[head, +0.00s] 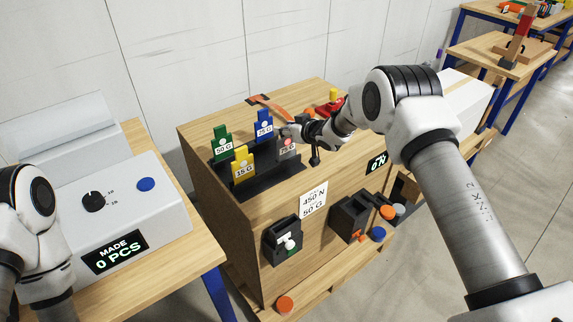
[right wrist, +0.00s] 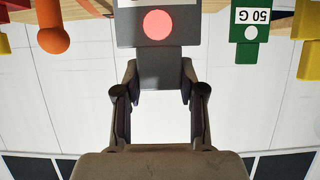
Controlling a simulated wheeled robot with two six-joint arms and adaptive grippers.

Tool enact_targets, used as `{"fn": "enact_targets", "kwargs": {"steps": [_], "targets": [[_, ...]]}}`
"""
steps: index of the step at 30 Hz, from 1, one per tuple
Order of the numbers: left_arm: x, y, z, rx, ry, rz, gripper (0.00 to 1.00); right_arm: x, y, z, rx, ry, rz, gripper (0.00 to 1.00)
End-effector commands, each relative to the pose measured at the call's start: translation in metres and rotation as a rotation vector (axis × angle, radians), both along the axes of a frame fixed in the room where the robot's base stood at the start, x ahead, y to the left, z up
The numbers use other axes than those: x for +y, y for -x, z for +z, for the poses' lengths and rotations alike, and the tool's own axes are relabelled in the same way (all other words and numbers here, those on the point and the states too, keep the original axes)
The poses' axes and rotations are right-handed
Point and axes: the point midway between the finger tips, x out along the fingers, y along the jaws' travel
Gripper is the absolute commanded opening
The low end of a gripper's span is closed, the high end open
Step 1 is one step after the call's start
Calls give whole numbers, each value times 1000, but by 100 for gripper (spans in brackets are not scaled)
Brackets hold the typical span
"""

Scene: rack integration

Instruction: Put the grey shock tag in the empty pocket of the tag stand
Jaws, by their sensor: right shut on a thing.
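The grey shock tag (head: 288,147) has a red dot and a white label. It is at the front right of the black tag stand (head: 270,186), beside the yellow 15 G tag (head: 243,163). I cannot tell whether it sits in its pocket or hovers just above. My right gripper (head: 287,132) is shut on the tag's narrow tab, which shows between the fingertips in the right wrist view (right wrist: 159,68). The green 50 G tag (head: 222,144) and blue 75 G tag (head: 265,126) stand in the back row. My left gripper is out of the head view.
The stand is on a wooden cabinet (head: 228,220). An orange curved object (head: 268,107) and red and yellow items (head: 331,103) lie behind my right gripper. A grey console (head: 120,205) stands on the left table. Dark holders (head: 352,216) hang on the cabinet front.

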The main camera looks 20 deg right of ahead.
Motion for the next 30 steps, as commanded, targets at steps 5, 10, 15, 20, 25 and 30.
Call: {"fn": "enact_targets", "kwargs": {"steps": [5,10,15,20,25,30], "targets": [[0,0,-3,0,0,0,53,0,0,-4,0,0,0,6],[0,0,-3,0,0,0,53,0,0,-5,0,0,0,69],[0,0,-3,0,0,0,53,0,0,-5,0,0,0,69],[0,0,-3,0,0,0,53,-1,2,-3,1,-1,0,69],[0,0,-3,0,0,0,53,-9,22,8,2,-3,-3,69],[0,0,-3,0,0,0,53,-23,61,27,0,-4,-3,69]]}}
